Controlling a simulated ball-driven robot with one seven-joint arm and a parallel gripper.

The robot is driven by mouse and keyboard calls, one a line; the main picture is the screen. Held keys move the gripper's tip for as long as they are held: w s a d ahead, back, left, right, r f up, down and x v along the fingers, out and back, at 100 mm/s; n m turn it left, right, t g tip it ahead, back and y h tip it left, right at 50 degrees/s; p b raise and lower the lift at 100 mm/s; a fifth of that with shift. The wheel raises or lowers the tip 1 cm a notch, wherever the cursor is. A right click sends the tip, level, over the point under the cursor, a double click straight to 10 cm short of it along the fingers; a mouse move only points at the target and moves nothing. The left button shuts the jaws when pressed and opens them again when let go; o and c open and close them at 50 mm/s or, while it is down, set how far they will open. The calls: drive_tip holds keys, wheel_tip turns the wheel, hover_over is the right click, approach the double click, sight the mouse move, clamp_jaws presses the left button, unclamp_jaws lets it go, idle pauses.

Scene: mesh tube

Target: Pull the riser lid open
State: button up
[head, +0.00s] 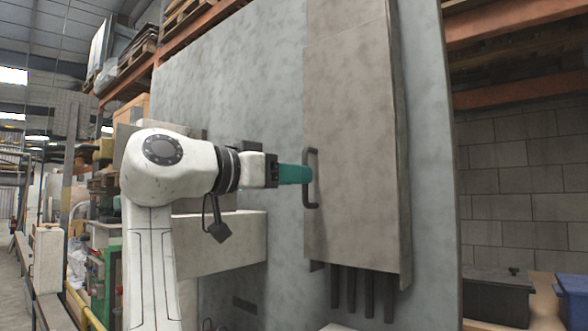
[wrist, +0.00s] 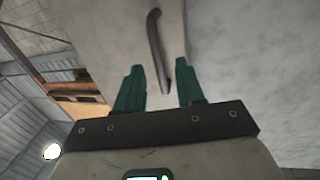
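The riser lid (head: 352,120) is a tall grey-brown panel on the front of a box on the wall panel in the head view. I see no clear gap along its edge. Its dark bar handle (head: 313,182) stands upright near the lid's left edge. My gripper (head: 307,174) reaches from the left, its teal fingertips at the handle's middle. In the wrist view my gripper (wrist: 160,65) is open, one finger on each side of the handle (wrist: 156,45). The handle's lower end shows in the gap between the fingers. I cannot tell whether either finger touches it.
Several dark pipes (head: 350,288) run down below the box. The pale wall panel (head: 240,100) stands behind it. A dark bin (head: 497,296) and a blue bin (head: 574,296) sit at the lower right. Racks with pallets are at the upper left.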

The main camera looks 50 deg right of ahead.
drive_tip(key=shift+s+d, duration=0.15)
drive_tip(key=shift+d, duration=0.45)
drive_tip(key=shift+c, duration=0.5)
clamp_jaws()
